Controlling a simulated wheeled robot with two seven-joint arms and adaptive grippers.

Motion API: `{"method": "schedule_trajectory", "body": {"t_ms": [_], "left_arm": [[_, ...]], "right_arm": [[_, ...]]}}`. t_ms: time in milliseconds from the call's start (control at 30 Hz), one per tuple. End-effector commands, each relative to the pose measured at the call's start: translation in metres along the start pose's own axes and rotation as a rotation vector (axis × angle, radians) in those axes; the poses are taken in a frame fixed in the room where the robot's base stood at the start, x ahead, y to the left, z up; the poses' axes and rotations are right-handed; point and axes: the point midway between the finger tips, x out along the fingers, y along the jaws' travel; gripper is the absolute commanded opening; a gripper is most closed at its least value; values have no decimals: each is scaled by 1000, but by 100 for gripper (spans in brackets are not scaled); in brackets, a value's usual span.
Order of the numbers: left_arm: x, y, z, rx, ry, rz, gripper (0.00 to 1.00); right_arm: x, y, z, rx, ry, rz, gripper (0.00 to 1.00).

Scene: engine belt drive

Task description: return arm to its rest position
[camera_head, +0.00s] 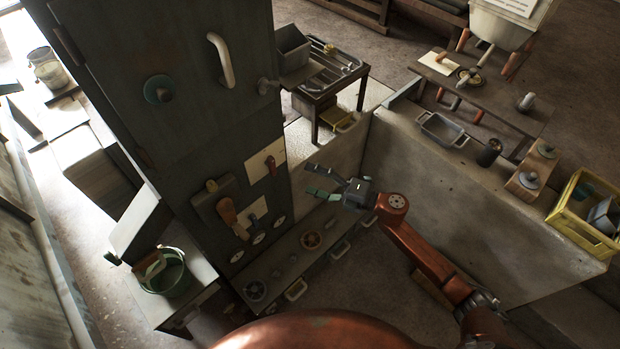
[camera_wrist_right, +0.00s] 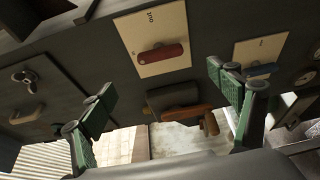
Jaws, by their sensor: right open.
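My right arm comes in from the lower right of the head view. Its gripper (camera_head: 314,181) is open and empty, in front of the tall dark cabinet (camera_head: 200,120). A red lever on a cream plate (camera_head: 271,163) is on the cabinet face, left of the fingertips with a gap between. In the right wrist view the open fingers (camera_wrist_right: 160,84) frame the cabinet face. The red lever (camera_wrist_right: 162,58) lies across its plate there, with nothing gripped. An orange-brown handle (camera_wrist_right: 196,113) shows lower between the fingers. My left gripper is not in view.
A low panel with dials and handles (camera_head: 310,242) runs below the gripper. A concrete-coloured counter wall (camera_head: 450,200) stands behind and right of my arm, with a yellow crate (camera_head: 555,215) on it. A green bucket (camera_head: 168,275) stands left. A small table (camera_head: 313,100) is behind.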

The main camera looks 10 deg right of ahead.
Motion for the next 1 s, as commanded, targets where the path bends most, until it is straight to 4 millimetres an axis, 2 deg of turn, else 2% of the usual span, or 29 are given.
{"method": "schedule_trajectory", "body": {"t_ms": [433,567,667,767,800,867,900,1000], "left_arm": [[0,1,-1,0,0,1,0],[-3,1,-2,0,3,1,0],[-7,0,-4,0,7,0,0],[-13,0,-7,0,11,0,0],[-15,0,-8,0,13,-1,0],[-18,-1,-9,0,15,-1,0],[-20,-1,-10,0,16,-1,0],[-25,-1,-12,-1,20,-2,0]], "right_arm": [[0,-1,0,2,-1,0,83],[-6,-17,14,61,-52,-7,83],[-24,-54,39,183,-158,-20,83],[-52,-109,66,344,-301,-42,83],[-67,-134,74,410,-361,-53,83],[-89,-171,82,502,-448,-72,83],[-105,-196,85,561,-503,-85,83],[-146,-257,85,701,-638,-119,83]]}}
